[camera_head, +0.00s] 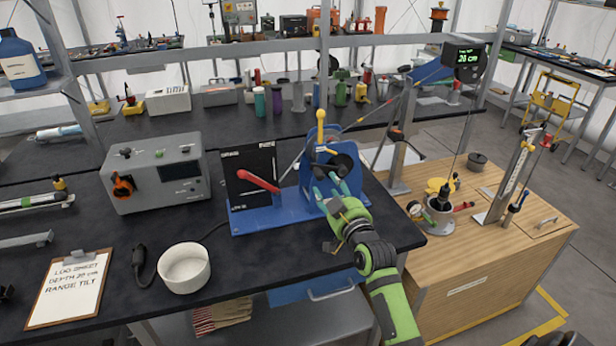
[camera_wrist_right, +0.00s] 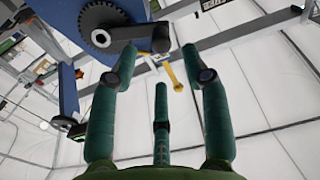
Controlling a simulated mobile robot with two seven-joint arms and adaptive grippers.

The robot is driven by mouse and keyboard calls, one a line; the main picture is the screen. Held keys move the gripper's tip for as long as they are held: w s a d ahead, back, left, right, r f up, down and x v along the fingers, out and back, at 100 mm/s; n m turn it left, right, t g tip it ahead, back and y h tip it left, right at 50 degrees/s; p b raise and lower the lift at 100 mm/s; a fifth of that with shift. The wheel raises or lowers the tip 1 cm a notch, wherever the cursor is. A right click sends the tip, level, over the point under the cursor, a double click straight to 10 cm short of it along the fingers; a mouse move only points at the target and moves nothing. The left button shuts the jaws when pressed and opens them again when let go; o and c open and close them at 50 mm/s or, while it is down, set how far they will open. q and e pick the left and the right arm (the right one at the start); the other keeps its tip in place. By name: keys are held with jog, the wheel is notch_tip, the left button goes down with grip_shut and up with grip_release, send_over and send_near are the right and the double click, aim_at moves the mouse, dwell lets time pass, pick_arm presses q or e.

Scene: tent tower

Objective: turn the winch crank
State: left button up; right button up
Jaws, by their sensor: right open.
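The winch (camera_head: 289,207) is a blue frame with a dark drum, standing on the dark bench. In the wrist view, a dark toothed disc (camera_wrist_right: 97,22) sits on its blue plate (camera_wrist_right: 68,40). A dark arm runs from the disc to a dark round knob (camera_wrist_right: 161,38), which looks like the crank. A yellow lever with a ball end (camera_head: 320,124) stands up on the winch. My right gripper (camera_head: 329,182) is open in front of the winch, its green fingers spread and empty. In the wrist view, the knob lies just beyond the right gripper's fingertips (camera_wrist_right: 158,62). Contact is not visible.
A black panel with a red handle (camera_head: 258,181) stands left of the winch. A grey instrument box (camera_head: 155,173), white bowl (camera_head: 184,268) and clipboard (camera_head: 69,290) lie further left.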

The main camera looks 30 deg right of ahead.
aim_at(321, 178)
jog(key=p+x, duration=0.1)
jog(key=x, duration=0.5)
jog(key=shift+w+a, duration=0.1)
jog(key=shift+w, duration=0.15)
grip_shut()
